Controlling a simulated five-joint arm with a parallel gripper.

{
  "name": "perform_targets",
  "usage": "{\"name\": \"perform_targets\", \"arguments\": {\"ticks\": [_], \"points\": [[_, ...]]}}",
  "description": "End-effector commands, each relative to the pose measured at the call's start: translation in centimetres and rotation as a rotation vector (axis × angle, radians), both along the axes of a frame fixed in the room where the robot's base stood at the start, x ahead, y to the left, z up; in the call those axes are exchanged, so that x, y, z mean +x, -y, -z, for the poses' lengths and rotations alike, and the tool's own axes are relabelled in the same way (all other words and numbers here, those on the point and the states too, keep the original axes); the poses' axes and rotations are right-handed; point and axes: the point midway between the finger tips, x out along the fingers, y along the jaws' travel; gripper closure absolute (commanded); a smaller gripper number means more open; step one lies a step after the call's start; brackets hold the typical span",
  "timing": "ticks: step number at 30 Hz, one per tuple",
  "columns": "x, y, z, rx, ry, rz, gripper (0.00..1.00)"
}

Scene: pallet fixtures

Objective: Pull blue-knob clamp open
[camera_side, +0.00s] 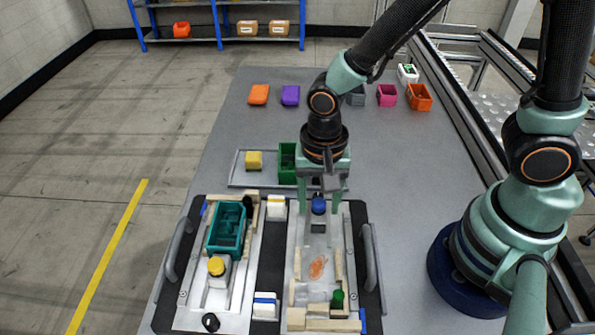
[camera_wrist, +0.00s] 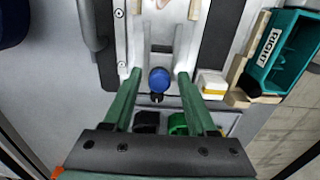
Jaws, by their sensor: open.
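The blue-knob clamp (camera_side: 318,204) sits at the far end of the right-hand fixture lane on the pallet. Its round blue knob also shows in the wrist view (camera_wrist: 159,80), between my fingers. My gripper (camera_side: 322,200) is above the clamp, pointing down. In the wrist view its two green fingers (camera_wrist: 157,82) stand apart, one on each side of the knob, with visible gaps. I cannot tell how far the fingertips are above the knob.
The left lane holds a teal bin (camera_side: 227,229) and a yellow-knob clamp (camera_side: 216,267). Several coloured bins stand at the table's back. White-topped blocks (camera_side: 265,305) stand between the lanes.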

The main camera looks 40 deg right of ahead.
Motion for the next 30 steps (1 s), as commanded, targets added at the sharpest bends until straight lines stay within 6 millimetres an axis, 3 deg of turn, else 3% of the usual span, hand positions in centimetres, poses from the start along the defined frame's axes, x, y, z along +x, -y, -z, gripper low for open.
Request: {"name": "perform_targets", "arguments": {"ticks": [21, 30], "points": [[0.0, 0.0, -5.3, 0.001, 0.002, 0.0, 0.43], [0.0, 0.0, -6.5, 0.001, 0.001, 0.0, 0.43]]}}
